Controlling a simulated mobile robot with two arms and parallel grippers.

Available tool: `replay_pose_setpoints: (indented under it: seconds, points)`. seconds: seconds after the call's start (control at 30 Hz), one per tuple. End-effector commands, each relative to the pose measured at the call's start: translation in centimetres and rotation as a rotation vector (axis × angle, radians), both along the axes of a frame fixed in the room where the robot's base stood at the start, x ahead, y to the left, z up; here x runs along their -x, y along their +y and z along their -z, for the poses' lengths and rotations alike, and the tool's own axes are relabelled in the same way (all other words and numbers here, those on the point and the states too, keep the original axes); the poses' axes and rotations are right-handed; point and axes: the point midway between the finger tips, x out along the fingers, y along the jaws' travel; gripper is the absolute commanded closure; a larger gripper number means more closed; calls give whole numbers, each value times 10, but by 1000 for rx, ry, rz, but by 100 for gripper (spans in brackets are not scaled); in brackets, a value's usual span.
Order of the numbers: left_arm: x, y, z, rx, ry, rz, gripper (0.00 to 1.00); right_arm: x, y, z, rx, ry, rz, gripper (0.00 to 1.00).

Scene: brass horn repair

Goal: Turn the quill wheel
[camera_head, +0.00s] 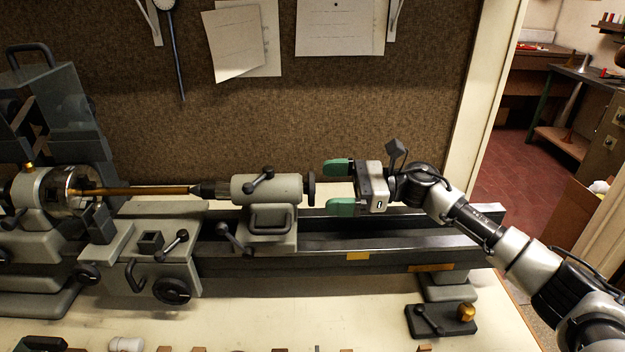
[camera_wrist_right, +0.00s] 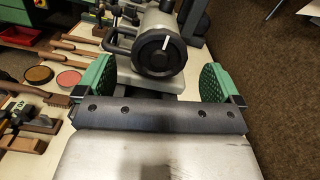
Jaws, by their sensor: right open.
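The quill wheel (camera_head: 311,189) is a dark handwheel at the right end of the lathe's grey tailstock (camera_head: 268,188). In the right wrist view the quill wheel (camera_wrist_right: 159,54) faces me, round and black with a white mark near its top. My right gripper (camera_head: 339,187) is open, with green pads above and below the wheel's axis line, a little to the right of the wheel. In the right wrist view its pads (camera_wrist_right: 163,88) stand either side of the wheel, with nothing between them touching it. My left gripper is not in view.
The lathe bed (camera_head: 330,235) runs under the tailstock. A brass-coloured rod (camera_head: 140,190) lies between chuck and tailstock. Levers (camera_head: 235,238) stick out at the tailstock's front. Hand tools (camera_wrist_right: 75,60) lie on the bench.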

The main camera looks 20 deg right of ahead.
Motion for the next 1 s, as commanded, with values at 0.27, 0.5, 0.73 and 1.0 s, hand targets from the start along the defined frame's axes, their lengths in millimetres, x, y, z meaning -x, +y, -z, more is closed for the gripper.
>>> replay_pose_setpoints:
  seconds: [0.27, 0.5, 0.73, 1.0]
  points:
    - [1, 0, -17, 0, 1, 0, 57, -11, 37, -2, -1, 0, 0, 4]
    - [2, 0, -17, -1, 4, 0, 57, -12, 43, 1, 1, 0, 1, 4]
    - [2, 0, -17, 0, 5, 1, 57, -12, 42, 0, 1, 0, 0, 17]
    - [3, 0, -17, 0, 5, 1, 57, -12, 42, 0, 0, 0, 1, 53]
